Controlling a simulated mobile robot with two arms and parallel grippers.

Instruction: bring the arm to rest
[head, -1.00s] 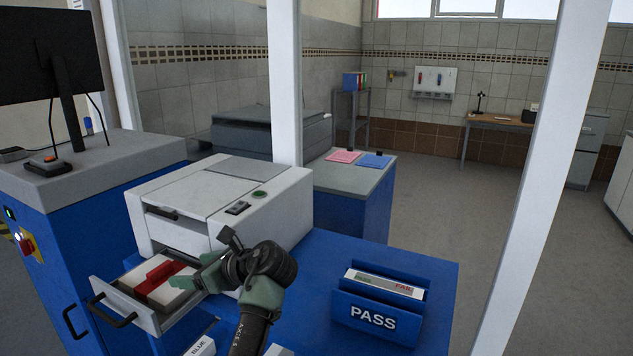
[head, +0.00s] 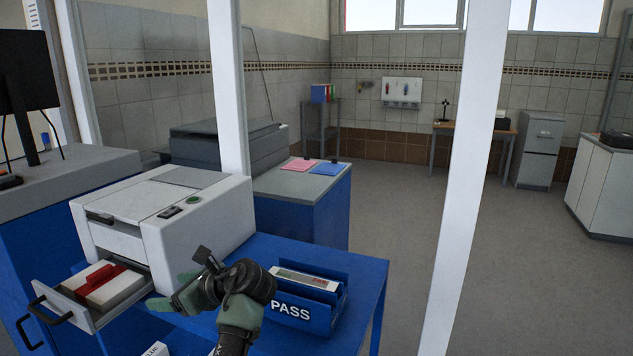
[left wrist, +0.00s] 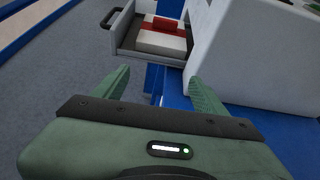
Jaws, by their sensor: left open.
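My left gripper (head: 184,290) is open and empty in front of the white machine, above the blue table. In the left wrist view its two green fingers (left wrist: 158,92) are spread apart with nothing between them. The open drawer (head: 92,318) of the white machine (head: 165,215) stands to the left of the gripper, apart from it. A white block with a red part (head: 105,284) lies in the drawer; it also shows in the left wrist view (left wrist: 162,36). My right gripper is not in view.
A blue PASS bin (head: 300,312) holding a white box (head: 305,280) stands on the blue table (head: 368,285), right of my gripper. A white post (head: 470,180) rises at the right. A grey-topped blue cabinet (head: 300,205) stands behind. Open floor (head: 420,200) lies beyond.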

